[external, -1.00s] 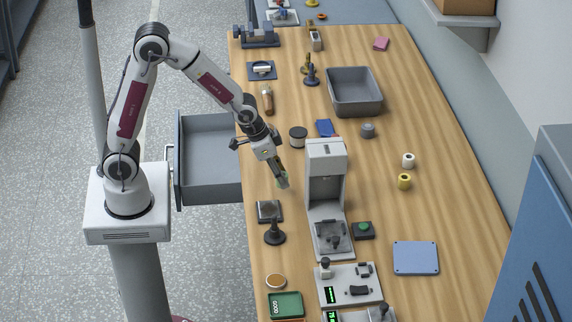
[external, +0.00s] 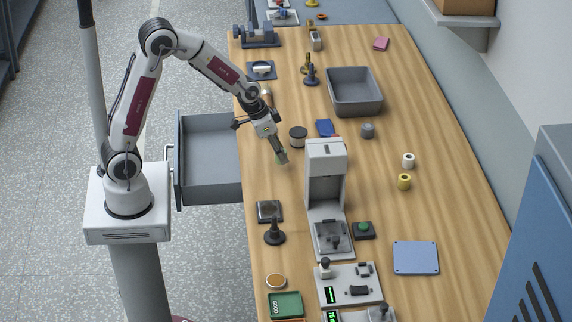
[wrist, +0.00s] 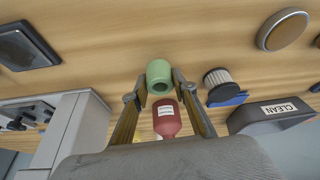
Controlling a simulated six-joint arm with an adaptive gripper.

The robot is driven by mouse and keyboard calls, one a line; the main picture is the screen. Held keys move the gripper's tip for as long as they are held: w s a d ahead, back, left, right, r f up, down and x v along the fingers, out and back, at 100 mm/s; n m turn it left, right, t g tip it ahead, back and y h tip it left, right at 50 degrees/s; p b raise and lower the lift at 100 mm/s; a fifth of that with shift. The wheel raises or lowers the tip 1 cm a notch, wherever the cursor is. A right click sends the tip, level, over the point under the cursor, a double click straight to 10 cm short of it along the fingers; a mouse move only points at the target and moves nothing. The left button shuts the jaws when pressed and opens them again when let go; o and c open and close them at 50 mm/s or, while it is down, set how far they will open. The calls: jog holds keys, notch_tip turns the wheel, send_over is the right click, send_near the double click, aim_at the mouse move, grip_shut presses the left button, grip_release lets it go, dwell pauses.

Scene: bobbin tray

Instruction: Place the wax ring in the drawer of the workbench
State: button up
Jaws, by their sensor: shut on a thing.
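The wax ring, a green hollow cylinder (wrist: 159,74), sits between the two fingertips of my gripper (wrist: 159,90) in the wrist view, its hole facing the camera. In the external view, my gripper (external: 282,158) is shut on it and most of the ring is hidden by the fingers. It appears to be above the wooden bench top, left of the grey dispenser-like machine (external: 325,151). The grey workbench drawer (external: 208,190) is pulled out at the left side of the bench, left of my gripper. Its visible inside looks empty.
A dark-lidded jar (external: 298,137) stands just beyond my gripper. A red labelled bottle (wrist: 167,118) shows behind the ring in the wrist view. A black stamp-like tool (external: 274,233) and dark square pad (external: 269,211) stand nearer. A grey bin (external: 354,108) is farther right.

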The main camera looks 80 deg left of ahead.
jog(key=shift+n, duration=0.6)
jog(key=a, duration=0.7)
jog(key=s+a, duration=0.1)
jog(key=a, duration=0.3)
jog(key=shift+f, duration=0.1)
jog(key=shift+n+y, duration=0.4)
jog(key=shift+n, duration=0.1)
jog(key=s+a, duration=0.1)
jog(key=a, duration=0.2)
jog(key=s+a, duration=0.1)
jog(key=a, duration=0.2)
jog(key=s+a, duration=0.1)
jog(key=a, duration=0.2)
jog(key=shift+f, duration=0.1)
jog(key=s+a+n, duration=0.1)
jog(key=s+a, duration=0.5)
jog(key=a, duration=0.2)
jog(key=s+a+n, duration=0.1)
jog(key=s+a, duration=0.4)
jog(key=a, duration=0.4)
jog(key=n+g+y, duration=0.2)
jog(key=n, duration=0.3)
send_over(232, 151)
jog(key=s, duration=0.1)
jog(key=f, duration=1.2)
jog(key=shift+s, duration=0.2)
jog(key=shift+w+d+f, duration=0.2)
jog(key=shift+d+f, duration=0.5)
jog(key=shift+d, duration=0.05)
jog(key=shift+f, duration=0.7)
